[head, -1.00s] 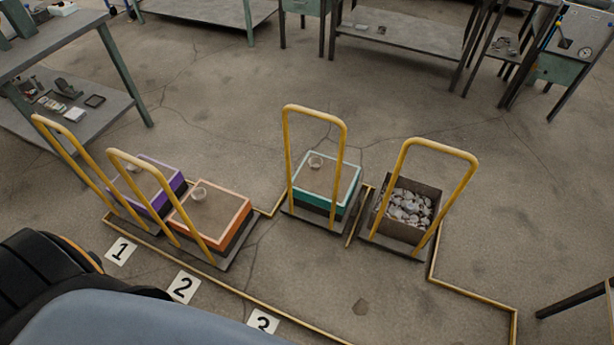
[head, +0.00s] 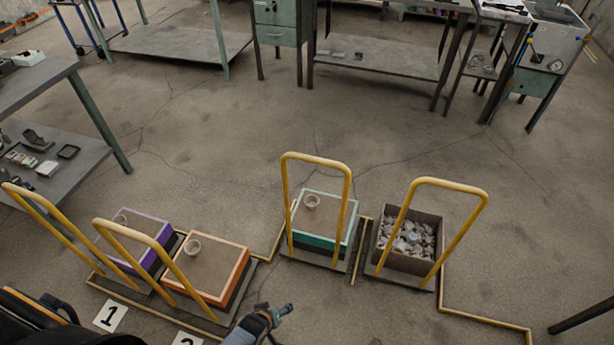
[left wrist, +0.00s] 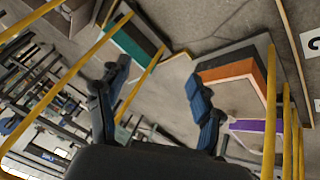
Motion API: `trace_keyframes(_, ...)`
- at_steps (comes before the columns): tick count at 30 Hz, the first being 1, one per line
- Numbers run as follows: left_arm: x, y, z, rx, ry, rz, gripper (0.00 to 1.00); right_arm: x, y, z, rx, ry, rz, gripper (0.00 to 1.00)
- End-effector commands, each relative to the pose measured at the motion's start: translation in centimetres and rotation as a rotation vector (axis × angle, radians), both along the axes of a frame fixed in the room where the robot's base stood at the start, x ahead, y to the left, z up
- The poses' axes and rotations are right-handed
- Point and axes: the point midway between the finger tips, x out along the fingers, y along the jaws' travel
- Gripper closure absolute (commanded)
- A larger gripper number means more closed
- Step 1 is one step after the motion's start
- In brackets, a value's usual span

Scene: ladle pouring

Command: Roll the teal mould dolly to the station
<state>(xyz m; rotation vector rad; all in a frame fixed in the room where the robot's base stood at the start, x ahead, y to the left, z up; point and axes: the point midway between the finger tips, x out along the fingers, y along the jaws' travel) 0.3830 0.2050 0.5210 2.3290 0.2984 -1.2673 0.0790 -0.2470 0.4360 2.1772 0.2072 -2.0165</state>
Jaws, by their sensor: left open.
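The teal mould dolly (head: 321,237) stands in a floor bay, a flat box with teal edges and a small cup on its sandy top. Its yellow push handle (head: 316,158) rises at its near side. My left gripper (head: 277,314) is at the bottom of the head view, nearer than the dolly and apart from its handle. In the left wrist view its two fingers (left wrist: 160,92) are spread with nothing between them. The teal box (left wrist: 137,42) shows there at the upper left. My right gripper is not in view.
An orange dolly (head: 214,263) and a purple dolly (head: 140,229) stand to the left. A dolly with a crate of pale scraps (head: 408,238) is close on the right. Yellow floor rails (head: 484,318) edge the bays. The floor behind is clear up to the benches.

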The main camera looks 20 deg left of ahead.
Motion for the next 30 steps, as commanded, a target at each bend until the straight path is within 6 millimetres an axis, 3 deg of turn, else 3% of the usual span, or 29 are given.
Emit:
trace_keyframes(1, 3.8, -0.4, 2.5, -0.053, -0.066, 0.071, 0.34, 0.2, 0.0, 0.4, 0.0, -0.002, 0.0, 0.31)
trace_keyframes(3, 8.3, -0.5, 5.6, -0.134, -0.147, 0.171, 0.34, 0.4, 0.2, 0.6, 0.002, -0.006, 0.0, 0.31)
trace_keyframes(9, 19.6, -0.9, 16.1, -0.411, -0.371, 0.424, 0.34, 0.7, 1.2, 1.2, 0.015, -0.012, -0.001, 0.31)
trace_keyframes(12, 23.9, -0.7, 21.4, -0.557, -0.465, 0.523, 0.34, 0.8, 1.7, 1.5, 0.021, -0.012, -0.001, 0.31)
trace_keyframes(16, 27.5, -0.7, 26.9, -0.715, -0.551, 0.609, 0.34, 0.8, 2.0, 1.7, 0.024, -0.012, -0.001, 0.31)
trace_keyframes(21, 29.6, -0.5, 30.4, -0.822, -0.601, 0.659, 0.34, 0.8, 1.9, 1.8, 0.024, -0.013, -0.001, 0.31)
trace_keyframes(26, 30.5, -0.4, 30.3, -0.839, -0.608, 0.666, 0.34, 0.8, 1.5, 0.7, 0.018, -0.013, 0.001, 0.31)
trace_keyframes(30, 32.1, -0.5, 29.5, -0.837, -0.609, 0.663, 0.34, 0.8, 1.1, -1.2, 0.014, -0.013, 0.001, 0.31)
